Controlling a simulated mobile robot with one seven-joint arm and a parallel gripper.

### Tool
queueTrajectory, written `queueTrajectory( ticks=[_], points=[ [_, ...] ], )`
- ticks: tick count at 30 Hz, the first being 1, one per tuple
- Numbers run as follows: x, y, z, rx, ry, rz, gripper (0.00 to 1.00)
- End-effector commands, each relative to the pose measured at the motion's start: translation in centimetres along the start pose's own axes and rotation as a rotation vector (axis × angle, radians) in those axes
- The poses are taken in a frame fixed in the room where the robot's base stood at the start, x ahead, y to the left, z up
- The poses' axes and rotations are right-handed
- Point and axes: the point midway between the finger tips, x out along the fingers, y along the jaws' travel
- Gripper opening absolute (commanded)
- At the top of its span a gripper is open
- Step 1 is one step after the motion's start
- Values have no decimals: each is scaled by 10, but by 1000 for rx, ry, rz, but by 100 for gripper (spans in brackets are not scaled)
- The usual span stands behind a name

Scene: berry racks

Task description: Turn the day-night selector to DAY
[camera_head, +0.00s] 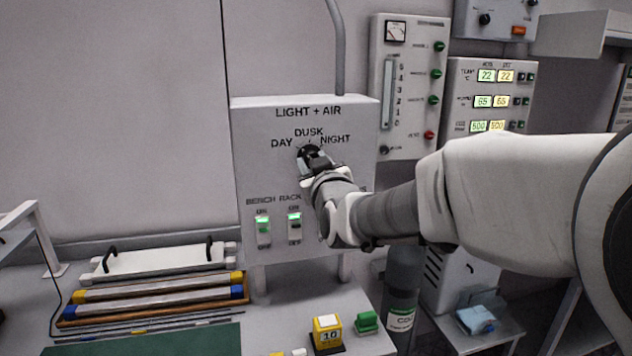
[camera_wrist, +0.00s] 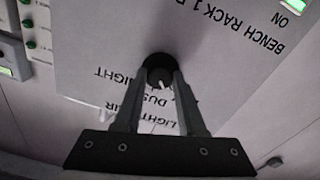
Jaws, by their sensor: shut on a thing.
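The day-night selector is a round black knob (camera_head: 307,150) on the grey LIGHT + AIR panel (camera_head: 345,120), under the labels DAY, DUSK and NIGHT. My gripper (camera_head: 313,163) is at the knob and hides much of it. In the wrist view the picture is upside down, and the knob (camera_wrist: 158,66) sits between the two fingertips of my gripper (camera_wrist: 161,76), which are shut on its sides. The knob's white pointer mark faces roughly toward DUSK. The DAY label is mostly behind a finger there.
Two rocker switches, one for the bench (camera_head: 263,230) and one for a rack (camera_head: 295,226), glow green below the knob. A gauge panel (camera_head: 408,85) stands to the right. A white tray (camera_head: 160,261) and coloured bars lie on the bench at left.

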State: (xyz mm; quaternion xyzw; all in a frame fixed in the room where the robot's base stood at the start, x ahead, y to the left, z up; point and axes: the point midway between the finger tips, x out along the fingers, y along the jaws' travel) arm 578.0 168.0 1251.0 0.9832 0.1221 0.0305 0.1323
Motion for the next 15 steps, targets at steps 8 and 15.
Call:
queueTrajectory(
  ticks=[8,15],
  points=[
    [0,0,1,-114,6,-2,0],
    [0,0,0,-146,6,-2,0]
  ],
)
